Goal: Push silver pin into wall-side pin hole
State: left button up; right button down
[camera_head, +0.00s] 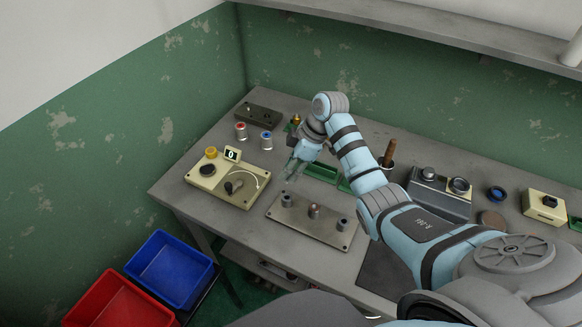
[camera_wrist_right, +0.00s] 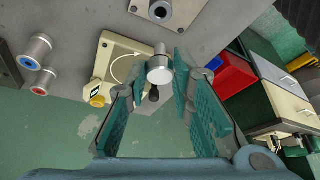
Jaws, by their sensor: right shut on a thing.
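In the right wrist view a short silver pin (camera_wrist_right: 160,70) with a round flat end sits between the green fingertips of my right gripper (camera_wrist_right: 162,72), which is shut on it. In the head view my right gripper (camera_head: 293,170) hangs over the bench, between the cream dial box and the plate with posts. The pin cannot be made out there. A dark block (camera_head: 259,116) with small marks on its top lies at the back left near the wall. I cannot tell which mark is the wall-side pin hole. My left gripper is not in view.
A cream box (camera_head: 229,185) with a dial and a "0" display stands left of the gripper. Red-topped (camera_head: 241,131) and blue-topped (camera_head: 266,141) spools stand behind it. A metal plate (camera_head: 330,232) with three posts lies in front. Blue (camera_head: 172,270) and red bins (camera_head: 118,303) stand below.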

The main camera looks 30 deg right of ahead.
notch_tip(320, 180, down, 6)
jog(key=b, duration=0.3)
jog(key=shift+r, duration=0.1)
dwell(0.6)
dwell(0.7)
jog(key=shift+p, duration=0.5)
